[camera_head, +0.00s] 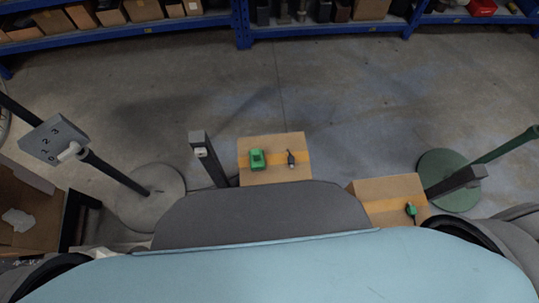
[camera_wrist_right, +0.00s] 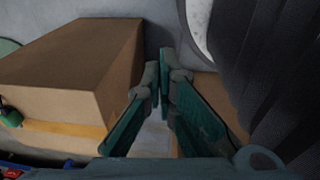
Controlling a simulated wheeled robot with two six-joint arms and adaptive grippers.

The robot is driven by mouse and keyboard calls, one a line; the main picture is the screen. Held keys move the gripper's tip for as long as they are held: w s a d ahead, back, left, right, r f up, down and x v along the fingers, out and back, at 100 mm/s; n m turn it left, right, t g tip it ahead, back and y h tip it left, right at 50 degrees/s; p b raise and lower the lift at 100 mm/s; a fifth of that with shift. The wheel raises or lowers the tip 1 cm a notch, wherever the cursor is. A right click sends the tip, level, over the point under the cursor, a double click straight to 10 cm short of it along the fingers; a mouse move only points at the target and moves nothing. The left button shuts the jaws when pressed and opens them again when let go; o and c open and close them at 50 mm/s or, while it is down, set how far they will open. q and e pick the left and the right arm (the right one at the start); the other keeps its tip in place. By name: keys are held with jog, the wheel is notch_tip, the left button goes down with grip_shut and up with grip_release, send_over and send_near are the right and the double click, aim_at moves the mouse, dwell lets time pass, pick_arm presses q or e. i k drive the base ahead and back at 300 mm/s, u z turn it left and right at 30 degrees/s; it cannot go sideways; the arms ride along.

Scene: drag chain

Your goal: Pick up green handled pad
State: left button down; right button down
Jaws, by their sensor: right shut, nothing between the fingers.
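A green block-like item (camera_head: 256,159), which looks like the green handled pad, lies on the left part of a cardboard box (camera_head: 246,178) in the head view. A smaller green and dark item (camera_head: 411,210) lies on another cardboard box (camera_head: 375,190) to the right; I cannot tell exactly what it is. My right gripper (camera_wrist_right: 160,85) shows in the right wrist view with its green fingers brought together at the tips and nothing between them. A green item (camera_wrist_right: 9,114) shows at the left edge there, beside a cardboard box (camera_wrist_right: 75,62), apart from the fingers.
A small dark tool (camera_head: 291,159) lies right of the green block. A grey post (camera_head: 205,155) stands left of that box, and a numbered sign (camera_head: 52,138) stands farther left. A green round base (camera_head: 447,170) is at right. Open floor separates these from blue shelves (camera_head: 150,27).

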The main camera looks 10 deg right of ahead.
aim_at(257, 157)
jog(key=z, duration=1.1)
jog(key=k, duration=0.95)
jog(key=u, duration=1)
jog(key=i, duration=1)
